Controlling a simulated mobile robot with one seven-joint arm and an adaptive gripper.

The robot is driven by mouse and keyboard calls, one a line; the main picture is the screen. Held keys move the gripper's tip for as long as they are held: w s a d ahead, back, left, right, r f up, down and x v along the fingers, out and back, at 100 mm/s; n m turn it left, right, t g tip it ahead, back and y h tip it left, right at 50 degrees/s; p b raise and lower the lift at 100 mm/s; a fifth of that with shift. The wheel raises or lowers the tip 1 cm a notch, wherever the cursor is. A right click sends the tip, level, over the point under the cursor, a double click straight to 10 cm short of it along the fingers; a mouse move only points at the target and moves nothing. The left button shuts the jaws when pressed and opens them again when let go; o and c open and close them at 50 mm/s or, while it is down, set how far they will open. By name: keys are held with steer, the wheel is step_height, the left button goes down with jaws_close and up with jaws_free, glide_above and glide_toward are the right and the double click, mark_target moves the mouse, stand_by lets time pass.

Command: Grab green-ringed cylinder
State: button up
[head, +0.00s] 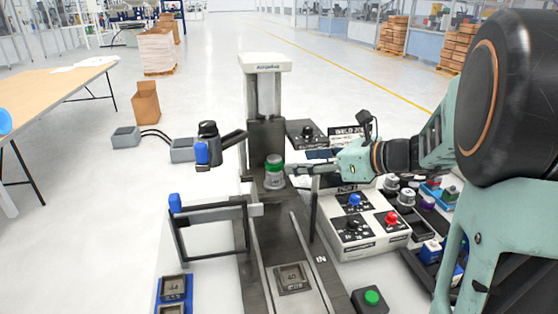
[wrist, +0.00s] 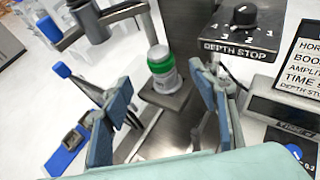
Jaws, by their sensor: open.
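The green-ringed cylinder (head: 274,172) is a small metallic can with a green band. It stands upright on a dark plate below the tall white-topped machine (head: 266,66). In the wrist view the cylinder (wrist: 162,70) is ahead of my gripper, upright on its plate, between the lines of the two fingers but beyond their tips. My gripper (wrist: 165,100) is open, with blue-grey pads apart and nothing between them. In the head view my gripper (head: 312,169) comes in from the right, its fingers close to the cylinder's right side.
A depth stop box (wrist: 245,27) stands behind and right of the cylinder. A white control panel (head: 362,228) with coloured knobs is at right. A grey arm with a blue tip (head: 210,215) juts in at left. A plate marked 40 (head: 290,277) lies in front.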

mark_target(280, 162)
steer(key=x, duration=1)
steer(key=shift+w+a+f+p, duration=0.1)
steer(key=shift+w+a+p, duration=0.15)
steer(key=shift+p, duration=0.1)
steer(key=shift+s, duration=0.1)
steer(key=c, duration=1.3)
steer(key=shift+c, duration=0.3)
